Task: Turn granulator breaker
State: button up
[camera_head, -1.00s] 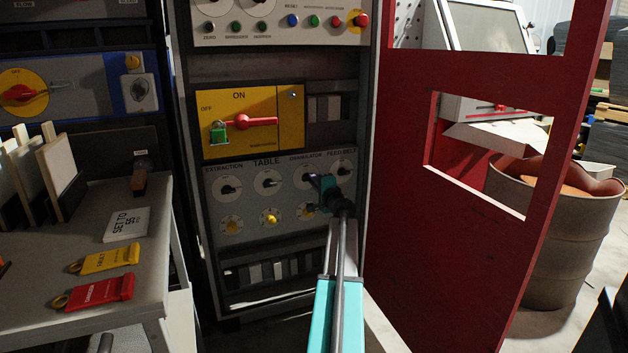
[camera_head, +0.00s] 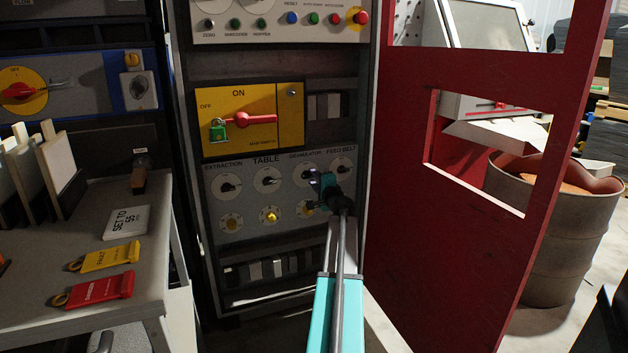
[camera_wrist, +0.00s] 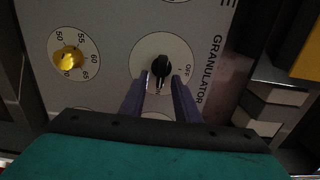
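The granulator breaker is a black knob (camera_wrist: 161,67) on a white round dial (camera_wrist: 145,47) beside the word GRANULATOR in the wrist view. OFF is printed on the dial's right side there. The knob's narrow end points down in that view, away from OFF, and the mark near it is partly covered. In the head view the granulator dial (camera_head: 303,177) is in the TABLE row, partly hidden by my gripper (camera_head: 319,187). In the wrist view my gripper (camera_wrist: 161,80) is open, its two fingers on either side of the knob's lower end. Contact cannot be told.
Other black knobs sit beside it, including FEED BELT (camera_head: 342,169). A yellow dial (camera_wrist: 68,59) lies left in the wrist view. Above is the main switch (camera_head: 250,120) with a green padlock (camera_head: 218,130). A red door (camera_head: 450,240) stands open at the right.

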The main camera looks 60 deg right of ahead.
jog(key=p+v, duration=0.2)
jog(key=v, duration=1.1)
jog(key=shift+s+a+p, duration=0.3)
jog(key=shift+p, duration=0.1)
jog(key=shift+r, duration=0.1)
dwell(0.4)
